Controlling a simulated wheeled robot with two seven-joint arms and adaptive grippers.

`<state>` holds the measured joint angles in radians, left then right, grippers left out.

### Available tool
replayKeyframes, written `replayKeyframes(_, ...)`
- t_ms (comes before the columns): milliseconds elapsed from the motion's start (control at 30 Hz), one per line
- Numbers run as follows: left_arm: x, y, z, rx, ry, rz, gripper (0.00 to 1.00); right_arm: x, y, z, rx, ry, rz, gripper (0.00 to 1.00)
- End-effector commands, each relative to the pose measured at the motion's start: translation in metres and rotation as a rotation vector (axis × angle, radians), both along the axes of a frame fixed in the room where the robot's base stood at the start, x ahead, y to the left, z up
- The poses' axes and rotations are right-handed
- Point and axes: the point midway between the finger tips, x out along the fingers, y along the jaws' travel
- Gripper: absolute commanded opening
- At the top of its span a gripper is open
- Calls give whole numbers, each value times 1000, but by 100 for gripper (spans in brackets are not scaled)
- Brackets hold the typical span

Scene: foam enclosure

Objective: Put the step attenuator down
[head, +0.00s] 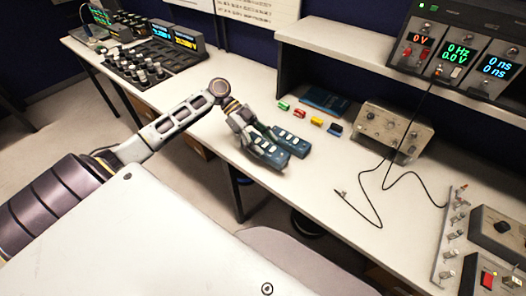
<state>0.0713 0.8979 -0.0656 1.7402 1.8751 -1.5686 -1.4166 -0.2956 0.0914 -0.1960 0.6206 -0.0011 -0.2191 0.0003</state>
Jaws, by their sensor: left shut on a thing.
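The step attenuator (270,153) looks like a dark blue box with pale switches along its top. It shows in the head view at the front part of the bench, right of the wrist. My left gripper (260,138) reaches in from the left and is shut on it. The fingers cover part of the box, so its blue surface shows in two parts. I cannot tell whether its underside touches the bench top (310,185). My right gripper is not in view.
Small green, red, yellow and blue pieces (317,121) lie behind the attenuator, near a dark blue flat item (324,101). A metal box (393,132) stands right of them. A black cable (378,190) trails across the bench. Bare bench lies between cable and attenuator.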

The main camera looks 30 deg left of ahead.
Motion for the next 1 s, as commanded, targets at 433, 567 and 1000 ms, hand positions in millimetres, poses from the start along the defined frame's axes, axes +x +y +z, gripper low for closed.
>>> replayKeyframes(433, 1, 0, -8, -1, -2, 1, 16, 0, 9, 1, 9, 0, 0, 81)
replayKeyframes(567, 0, 0, -13, -1, 0, 1, 16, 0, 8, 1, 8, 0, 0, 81)
replayKeyframes(1000, 1, 0, -45, -1, -2, 1, 16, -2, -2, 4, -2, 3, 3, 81)
